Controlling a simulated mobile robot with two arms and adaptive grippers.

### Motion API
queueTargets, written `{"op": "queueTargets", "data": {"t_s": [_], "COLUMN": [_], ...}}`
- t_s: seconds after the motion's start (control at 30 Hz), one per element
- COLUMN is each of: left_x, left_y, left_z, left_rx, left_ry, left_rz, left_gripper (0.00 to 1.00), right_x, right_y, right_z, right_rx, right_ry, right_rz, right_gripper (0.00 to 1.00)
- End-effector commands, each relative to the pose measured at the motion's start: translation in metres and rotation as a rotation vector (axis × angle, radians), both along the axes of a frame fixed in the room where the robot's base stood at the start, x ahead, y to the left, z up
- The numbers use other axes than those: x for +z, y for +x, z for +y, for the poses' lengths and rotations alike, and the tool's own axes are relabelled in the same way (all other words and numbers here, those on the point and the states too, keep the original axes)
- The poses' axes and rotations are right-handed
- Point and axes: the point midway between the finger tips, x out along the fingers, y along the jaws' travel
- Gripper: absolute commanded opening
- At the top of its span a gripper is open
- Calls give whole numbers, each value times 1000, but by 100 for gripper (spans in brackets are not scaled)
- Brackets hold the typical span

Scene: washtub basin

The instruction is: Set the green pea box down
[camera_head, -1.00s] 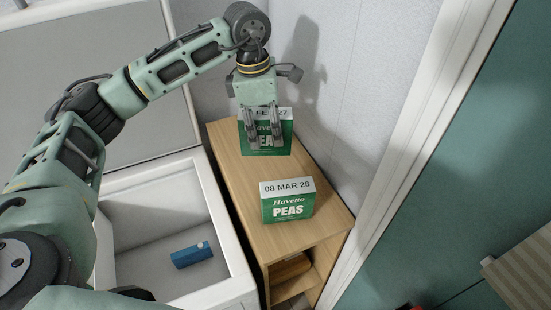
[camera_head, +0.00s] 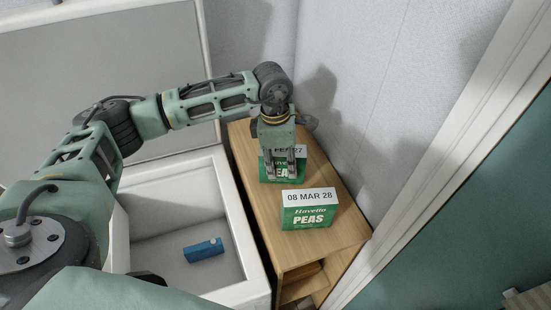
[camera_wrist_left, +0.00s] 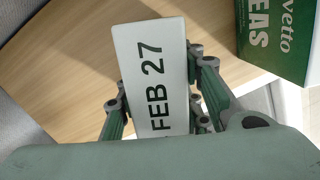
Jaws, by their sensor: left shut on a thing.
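My left gripper (camera_head: 281,166) points down over the wooden cabinet and is shut on a green pea box (camera_head: 266,172) with a white top marked FEB 27. The held box is upright, behind the second pea box in the head view. I cannot tell whether its bottom touches the cabinet top. In the left wrist view its white top (camera_wrist_left: 152,75) shows between the fingers. A second green pea box (camera_head: 309,211), marked 08 MAR 28, stands on the cabinet top near its front. It also shows in the left wrist view (camera_wrist_left: 278,42), apart from the held box. My right gripper is not in view.
The wooden cabinet (camera_head: 338,238) has an open compartment below its top. A white basin (camera_head: 240,235) stands left of it, with a blue box (camera_head: 203,250) inside. A grey wall is close behind and right of the cabinet. Bare wood lies left of the boxes.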

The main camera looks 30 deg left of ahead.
Motion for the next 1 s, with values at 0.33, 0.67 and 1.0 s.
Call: {"op": "queueTargets", "data": {"t_s": [0.33,0.67,1.0], "left_x": [-4,-3,40], "left_y": [0,0,0], "left_z": [0,0,5], "left_rx": [0,0,1], "left_ry": [0,0,0], "left_rz": [0,0,-7], "left_gripper": [50,54,54], "right_x": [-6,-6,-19], "right_y": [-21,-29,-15], "right_z": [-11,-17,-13], "right_rx": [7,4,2], "right_ry": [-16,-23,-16], "right_rz": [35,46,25], "right_gripper": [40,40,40]}}
